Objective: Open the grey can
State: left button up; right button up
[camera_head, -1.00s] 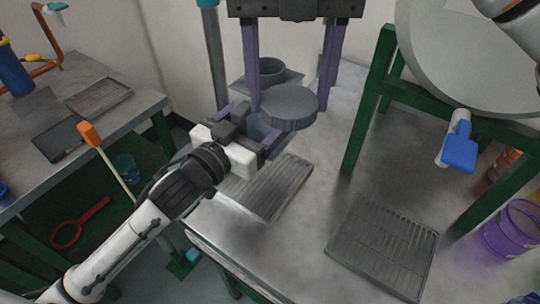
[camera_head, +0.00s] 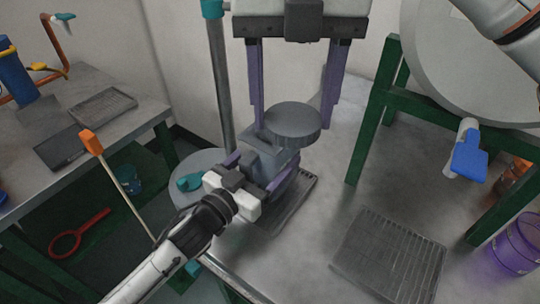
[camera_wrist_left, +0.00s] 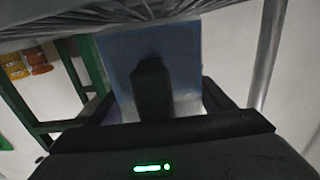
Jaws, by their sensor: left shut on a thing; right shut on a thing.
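The grey can (camera_head: 266,162) has a blue-grey square body and stands over a dark tray. My left gripper (camera_head: 262,182) is shut on its lower part from the front left. In the left wrist view the can's flat side (camera_wrist_left: 185,55) fills the space between the fingers. My right gripper (camera_head: 293,110) comes down from the top, its two purple fingers shut on a round grey lid (camera_head: 293,118). The lid overlaps the can's top and hides its opening. I cannot tell whether the lid touches the can.
The can is over a slotted tray (camera_head: 297,205) on the metal table. A second rack (camera_head: 390,255) lies at the front right. A green frame (camera_head: 373,125) with a large tank (camera_head: 470,55) stands to the right. A grey pole (camera_head: 223,90) stands behind left. The table between the racks is clear.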

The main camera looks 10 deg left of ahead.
pick_arm(q)
jog(key=shift+r, duration=0.2)
jog(key=shift+f, duration=0.15)
jog(key=o, duration=2.1)
jog(key=shift+f, duration=0.2)
